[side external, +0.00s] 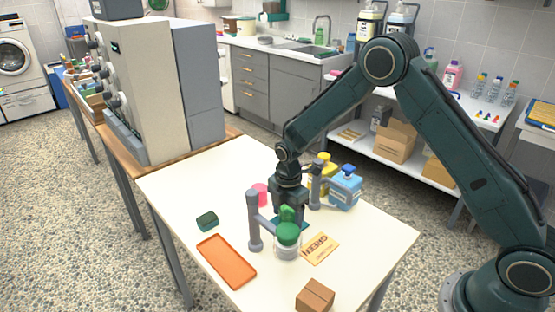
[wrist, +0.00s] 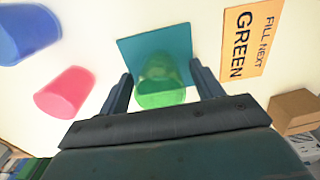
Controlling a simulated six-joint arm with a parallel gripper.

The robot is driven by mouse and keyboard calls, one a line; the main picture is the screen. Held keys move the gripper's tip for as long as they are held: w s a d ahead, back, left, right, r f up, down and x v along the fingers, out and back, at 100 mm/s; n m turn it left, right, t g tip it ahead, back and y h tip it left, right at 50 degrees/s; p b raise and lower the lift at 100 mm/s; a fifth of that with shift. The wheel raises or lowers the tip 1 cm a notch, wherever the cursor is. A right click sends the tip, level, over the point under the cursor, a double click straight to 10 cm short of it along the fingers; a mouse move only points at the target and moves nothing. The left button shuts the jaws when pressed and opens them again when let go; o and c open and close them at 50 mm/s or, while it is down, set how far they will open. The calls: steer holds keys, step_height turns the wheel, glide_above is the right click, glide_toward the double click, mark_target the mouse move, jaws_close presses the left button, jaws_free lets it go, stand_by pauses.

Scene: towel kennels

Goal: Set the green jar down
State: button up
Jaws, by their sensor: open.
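The translucent green jar (wrist: 160,92) shows in the wrist view between my fingers, over or on a teal square (wrist: 180,45). In the side view its green body (side external: 287,213) shows low between the jaws, partly hidden. My gripper (wrist: 161,82) is open, with one finger on each side of the jar and a narrow gap at each side. In the side view my gripper (side external: 289,208) is low over the table. The jar appears upright on the square, but its contact with it is hidden.
A clear container with a green top (side external: 287,236) stands in front. Grey posts (side external: 254,225) (side external: 315,187) flank my gripper. A pink cup (side external: 260,194), blue bottle (side external: 345,188), GREEN card (side external: 320,248), orange tray (side external: 227,262) and brown box (side external: 315,297) are nearby. The table's left back is clear.

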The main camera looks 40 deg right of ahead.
steer(key=shift+r, duration=0.1)
step_height(320, 180, up, 12)
stand_by(0.7)
stand_by(0.4)
steer(key=s+d+r+m+t, duration=0.25)
steer(key=s+r+m, duration=0.55)
steer(key=s+r, duration=0.6)
steer(key=s+r+m+t, duration=0.3)
steer(key=s+m, duration=0.7)
steer(key=s, duration=0.6)
steer(key=shift+s+d+r, duration=0.25)
steer(key=shift+s, duration=0.1)
